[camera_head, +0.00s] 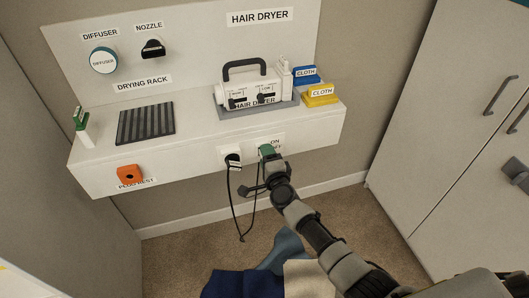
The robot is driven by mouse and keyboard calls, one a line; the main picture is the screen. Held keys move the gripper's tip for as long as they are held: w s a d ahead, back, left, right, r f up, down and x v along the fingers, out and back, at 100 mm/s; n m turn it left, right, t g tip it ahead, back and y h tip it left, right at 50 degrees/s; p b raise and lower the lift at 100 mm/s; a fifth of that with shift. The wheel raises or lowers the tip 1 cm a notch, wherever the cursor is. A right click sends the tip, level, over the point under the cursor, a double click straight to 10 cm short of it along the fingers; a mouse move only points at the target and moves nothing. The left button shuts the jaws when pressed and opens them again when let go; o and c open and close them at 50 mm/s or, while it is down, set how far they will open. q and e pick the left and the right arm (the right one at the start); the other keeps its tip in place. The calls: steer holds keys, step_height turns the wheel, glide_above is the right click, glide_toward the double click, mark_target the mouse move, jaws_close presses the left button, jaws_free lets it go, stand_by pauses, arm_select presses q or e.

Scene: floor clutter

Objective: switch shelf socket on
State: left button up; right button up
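The shelf socket (232,158) is on the white shelf's front face, with a black plug in it and a black cable hanging below. A green switch (266,151) sits just right of it, beside a partly hidden label reading "ON". My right gripper (258,177) is just below the switch, its dark fingers spread apart with nothing seen between them. Whether a finger touches the switch I cannot tell, and the gripper hides part of the area below it. My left gripper is not in view.
An orange plug rest (131,174) is on the front at left. Cabinet doors (455,105) stand at right. Fabric (240,284) lies on the floor below.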

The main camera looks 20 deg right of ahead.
steer(key=shift+r, duration=0.25)
steer(key=shift+f, duration=0.2)
steer(key=shift+f+b, duration=0.35)
steer(key=shift+b, duration=0.05)
steer(key=s+p, duration=0.2)
steer(key=s, duration=0.6)
steer(key=shift+p, duration=0.4)
steer(key=shift+d, duration=0.15)
